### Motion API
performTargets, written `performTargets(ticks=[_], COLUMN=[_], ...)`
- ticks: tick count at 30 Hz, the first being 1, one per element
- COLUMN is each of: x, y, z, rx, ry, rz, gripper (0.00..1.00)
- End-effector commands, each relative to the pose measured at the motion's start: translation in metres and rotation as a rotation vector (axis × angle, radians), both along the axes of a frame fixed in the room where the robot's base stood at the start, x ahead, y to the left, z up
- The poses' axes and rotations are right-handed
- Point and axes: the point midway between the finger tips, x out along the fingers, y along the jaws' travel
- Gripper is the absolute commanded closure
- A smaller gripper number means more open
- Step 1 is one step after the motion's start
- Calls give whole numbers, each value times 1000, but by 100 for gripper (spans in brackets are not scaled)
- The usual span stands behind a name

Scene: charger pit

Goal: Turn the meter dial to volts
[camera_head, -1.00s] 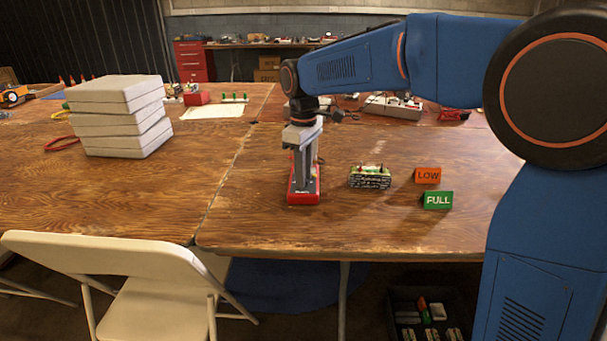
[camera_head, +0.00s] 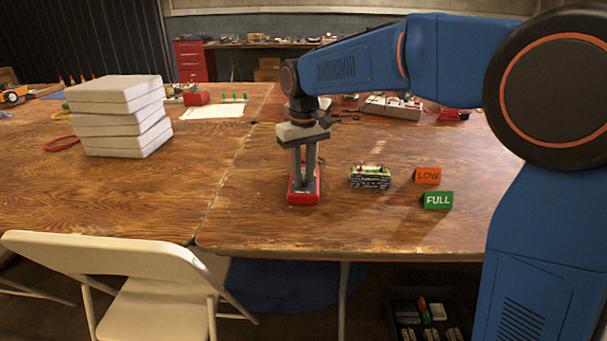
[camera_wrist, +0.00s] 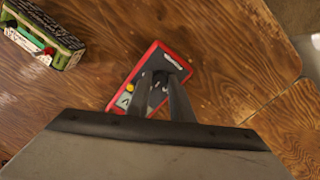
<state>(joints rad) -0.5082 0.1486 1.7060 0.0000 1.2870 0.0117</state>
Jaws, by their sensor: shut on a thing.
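The meter is a red-cased box with a dark face, lying on the table under my gripper; it shows in the head view (camera_head: 304,198) and in the wrist view (camera_wrist: 146,63). A yellow spot and a pale patch show on its face. My gripper (camera_head: 303,184) points straight down at the meter, and its fingers also show in the wrist view (camera_wrist: 160,80). The fingers are shut on the dial at the middle of the face. The dial itself is mostly hidden between the fingers, so its setting cannot be read.
A battery pack (camera_head: 370,177) stands right of the meter. An orange LOW sign (camera_head: 428,176) and a green FULL sign (camera_head: 438,201) stand farther right. A stack of pale slabs (camera_head: 118,115) is on the left table. A folding chair (camera_head: 110,265) stands in front.

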Motion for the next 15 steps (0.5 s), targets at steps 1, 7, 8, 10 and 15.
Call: performTargets(ticks=[1,7,8,10,15], x=[0,0,0,0,0], y=[0,0,0,0,0], z=[0,0,0,0,0], rx=[0,0,0,0,0], ry=[-1,-1,-1,-1,-1], rz=[-4,-8,-8,-8,-7], gripper=[100,100,100,100,63])
